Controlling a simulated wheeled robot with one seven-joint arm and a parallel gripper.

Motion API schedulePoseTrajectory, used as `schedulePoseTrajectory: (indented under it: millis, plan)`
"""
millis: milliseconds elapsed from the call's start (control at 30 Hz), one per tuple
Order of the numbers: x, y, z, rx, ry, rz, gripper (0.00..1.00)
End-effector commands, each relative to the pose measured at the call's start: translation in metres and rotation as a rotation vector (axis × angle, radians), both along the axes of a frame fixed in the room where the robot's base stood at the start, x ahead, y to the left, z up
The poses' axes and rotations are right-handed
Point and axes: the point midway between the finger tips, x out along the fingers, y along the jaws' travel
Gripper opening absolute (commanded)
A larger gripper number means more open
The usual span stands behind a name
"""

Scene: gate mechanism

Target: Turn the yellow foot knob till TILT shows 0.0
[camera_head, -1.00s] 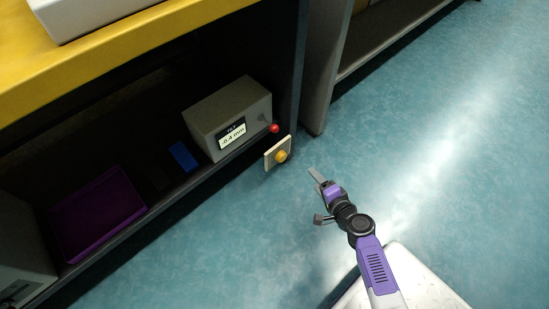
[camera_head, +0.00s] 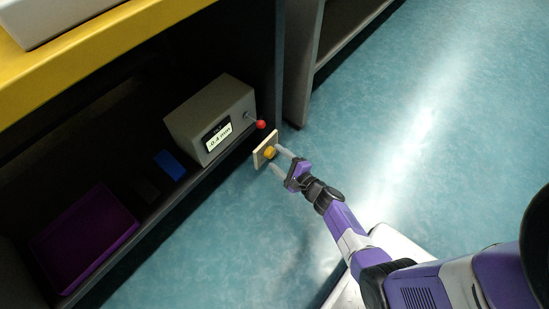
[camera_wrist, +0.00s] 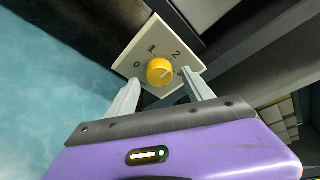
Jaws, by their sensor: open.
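The yellow foot knob (camera_head: 270,152) sits on a cream plate (camera_head: 261,159) at the shelf's front edge. The grey box (camera_head: 205,118) has a display (camera_head: 218,138) that appears to read -0.4 mm. My gripper (camera_head: 277,160) is open, its fingers pointing at the plate on either side of the knob. In the wrist view my gripper (camera_wrist: 162,90) has its fingertips close to the plate; whether they touch the knob cannot be told.
A red-tipped lever (camera_head: 261,124) sticks out of the grey box just above the knob. A blue block (camera_head: 170,165) and a purple tray (camera_head: 84,238) lie on the shelf to the left. The shelf unit's dark upright stands behind.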

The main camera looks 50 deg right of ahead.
Motion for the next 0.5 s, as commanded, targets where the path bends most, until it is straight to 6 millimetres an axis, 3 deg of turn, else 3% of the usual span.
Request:
schedulePoseTrajectory:
  millis: [200, 500]
  plan:
    - [0.017, -0.003, -0.005, 0.000, 0.001, 0.001, 0.60]
    - [0.019, -0.003, -0.004, 0.000, 0.001, 0.000, 0.58]
